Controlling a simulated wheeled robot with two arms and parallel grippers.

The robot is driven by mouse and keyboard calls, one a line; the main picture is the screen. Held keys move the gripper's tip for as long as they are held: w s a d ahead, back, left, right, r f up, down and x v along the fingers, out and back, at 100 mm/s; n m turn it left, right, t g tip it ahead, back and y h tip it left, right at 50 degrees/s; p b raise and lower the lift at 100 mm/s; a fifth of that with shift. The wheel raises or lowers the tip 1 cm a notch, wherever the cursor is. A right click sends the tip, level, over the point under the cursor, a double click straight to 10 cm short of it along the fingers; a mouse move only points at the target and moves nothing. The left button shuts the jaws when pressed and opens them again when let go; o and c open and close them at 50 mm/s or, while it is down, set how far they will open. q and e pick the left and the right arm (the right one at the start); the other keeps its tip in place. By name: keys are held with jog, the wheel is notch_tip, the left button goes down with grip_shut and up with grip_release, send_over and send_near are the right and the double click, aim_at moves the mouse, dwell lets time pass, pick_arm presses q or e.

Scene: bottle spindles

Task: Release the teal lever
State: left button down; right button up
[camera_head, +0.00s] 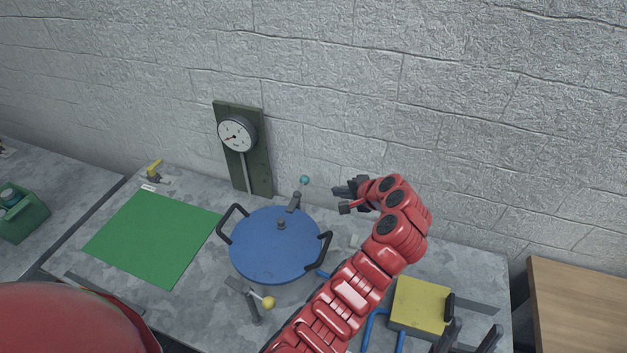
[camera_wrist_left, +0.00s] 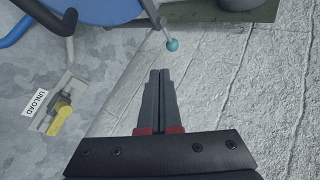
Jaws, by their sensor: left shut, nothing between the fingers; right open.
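The teal lever is a grey arm with a teal ball (camera_head: 304,179) at its tip. It stands at the back edge of a pot with a blue lid (camera_head: 262,246) and points up and back. The ball also shows in the left wrist view (camera_wrist_left: 172,45), just beyond my fingertips. My left gripper (camera_head: 337,191) is to the right of the ball, apart from it. Its fingers are together and empty in the left wrist view (camera_wrist_left: 160,72). My right gripper (camera_head: 468,338) is open at the bottom right, partly cut off by the frame.
A lever with a yellow ball (camera_head: 268,302) is at the pot's front. A gauge (camera_head: 237,134) stands on a board behind. A green mat (camera_head: 153,238) lies left, a yellow block (camera_head: 420,305) right. An UNLOAD label (camera_wrist_left: 37,102) sits beside a yellow handle (camera_wrist_left: 60,121).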

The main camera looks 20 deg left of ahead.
pick_arm(q)
jog(key=b, duration=0.4)
send_near(307, 183)
notch_tip(307, 183, down, 4)
jog(key=w+a, duration=0.2)
jog(key=shift+w+a+f, duration=0.1)
jog(key=shift+w+a, duration=0.2)
jog(key=shift+a, duration=0.2)
jog(key=shift+w+a, duration=0.3)
jog(key=shift+a, duration=0.2)
